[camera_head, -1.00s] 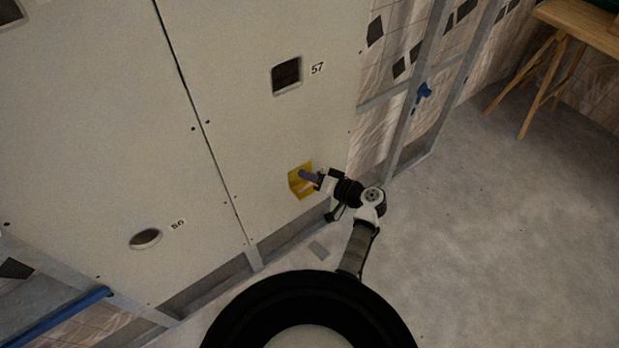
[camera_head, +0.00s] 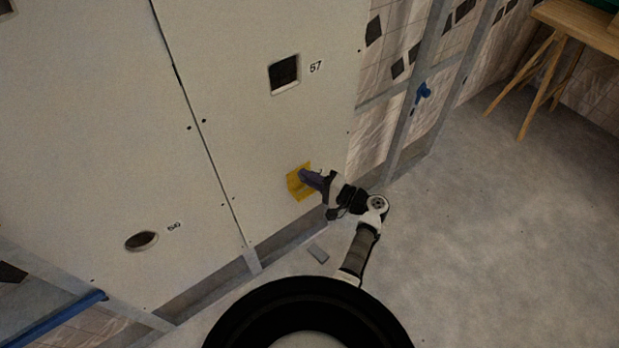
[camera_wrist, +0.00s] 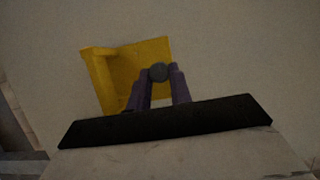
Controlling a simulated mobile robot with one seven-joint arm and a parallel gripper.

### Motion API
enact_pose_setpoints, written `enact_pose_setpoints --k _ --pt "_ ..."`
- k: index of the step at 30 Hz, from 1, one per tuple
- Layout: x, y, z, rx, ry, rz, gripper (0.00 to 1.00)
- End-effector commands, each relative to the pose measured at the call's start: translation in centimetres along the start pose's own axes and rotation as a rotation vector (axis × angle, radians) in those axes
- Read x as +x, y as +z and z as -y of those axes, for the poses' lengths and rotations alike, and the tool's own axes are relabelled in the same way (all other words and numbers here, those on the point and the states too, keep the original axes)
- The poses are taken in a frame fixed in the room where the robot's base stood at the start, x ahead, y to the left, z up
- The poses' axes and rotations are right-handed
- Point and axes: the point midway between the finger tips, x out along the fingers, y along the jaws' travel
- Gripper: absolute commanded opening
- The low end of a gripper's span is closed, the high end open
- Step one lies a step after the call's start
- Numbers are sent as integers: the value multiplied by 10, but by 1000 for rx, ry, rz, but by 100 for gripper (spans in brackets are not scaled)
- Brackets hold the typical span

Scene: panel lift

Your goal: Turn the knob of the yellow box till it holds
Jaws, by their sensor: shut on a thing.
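The yellow box (camera_head: 297,190) is on the pale panel (camera_head: 240,120), low and near the panel's right edge. In the wrist view the yellow box (camera_wrist: 104,80) shows as a plate with a raised side at left. Its round grey knob (camera_wrist: 158,72) sits between the tips of my gripper's purple fingers (camera_wrist: 160,85). My gripper (camera_head: 305,175) reaches the box from the right in the head view and is shut on the knob. The fingers hide part of the box, and the knob itself cannot be made out in the head view.
Metal studs (camera_head: 405,120) stand to the right. A small grey piece (camera_head: 318,253) lies on the floor. A wooden table (camera_head: 580,28) stands upper right; the right floor is clear.

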Motion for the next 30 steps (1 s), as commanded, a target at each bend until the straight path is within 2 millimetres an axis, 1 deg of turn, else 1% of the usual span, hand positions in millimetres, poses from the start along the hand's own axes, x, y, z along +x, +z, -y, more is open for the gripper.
enact_pose_setpoints --k 16,17,21,22,30 --pt "0 0 -1 23 -9 0 0" --pt "0 0 -1 23 -9 0 23" --pt "0 0 0 22 -8 0 42" --pt "0 0 0 22 -8 0 43" --pt "-1 0 0 22 -8 -1 43"
